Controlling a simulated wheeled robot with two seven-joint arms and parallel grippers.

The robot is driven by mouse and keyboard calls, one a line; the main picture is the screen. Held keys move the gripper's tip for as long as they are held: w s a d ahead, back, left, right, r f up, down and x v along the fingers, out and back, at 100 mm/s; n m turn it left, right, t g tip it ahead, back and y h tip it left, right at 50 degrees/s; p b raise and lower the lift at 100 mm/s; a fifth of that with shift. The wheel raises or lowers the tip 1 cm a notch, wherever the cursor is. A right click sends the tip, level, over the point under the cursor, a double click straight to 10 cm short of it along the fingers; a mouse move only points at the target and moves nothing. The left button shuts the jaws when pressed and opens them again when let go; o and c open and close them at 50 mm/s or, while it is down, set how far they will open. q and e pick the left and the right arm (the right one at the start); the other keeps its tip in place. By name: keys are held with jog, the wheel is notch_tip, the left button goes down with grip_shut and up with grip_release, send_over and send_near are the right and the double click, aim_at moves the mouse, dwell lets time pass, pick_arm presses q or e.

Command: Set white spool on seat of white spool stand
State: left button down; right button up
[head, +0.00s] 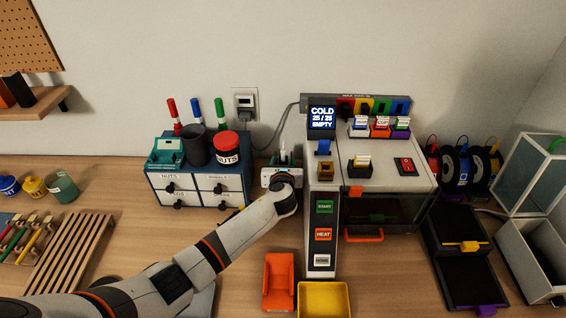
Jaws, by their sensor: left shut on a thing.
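My left arm reaches in from the lower left. Its gripper (284,158) is at the gap between the blue drawer cabinet and the printer, and its hand hides most of what is there. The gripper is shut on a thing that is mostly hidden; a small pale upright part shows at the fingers. I cannot make out whether this is the white spool. I cannot pick out the white spool stand. My right gripper is not in view.
The printer (378,180) stands right of the gripper, the drawer cabinet (205,187) with a nuts jar (227,150) left. Dark spools (458,165) stand beyond the printer. An orange bin (279,282) and yellow tray (323,300) are in front. A slatted rack (72,252) is left.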

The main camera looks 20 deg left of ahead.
pick_arm(q)
jog(key=c, duration=0.6)
grip_release()
jog(key=shift+f, duration=0.1)
jog(key=shift+s+f, duration=0.1)
jog(key=shift+s, duration=0.1)
jog(key=b+v, duration=0.1)
jog(key=v, duration=1)
jog(key=shift+s+d+r, duration=0.15)
jog(key=shift+s+r, duration=0.1)
jog(key=shift+s, duration=0.05)
jog(key=shift+f, duration=0.1)
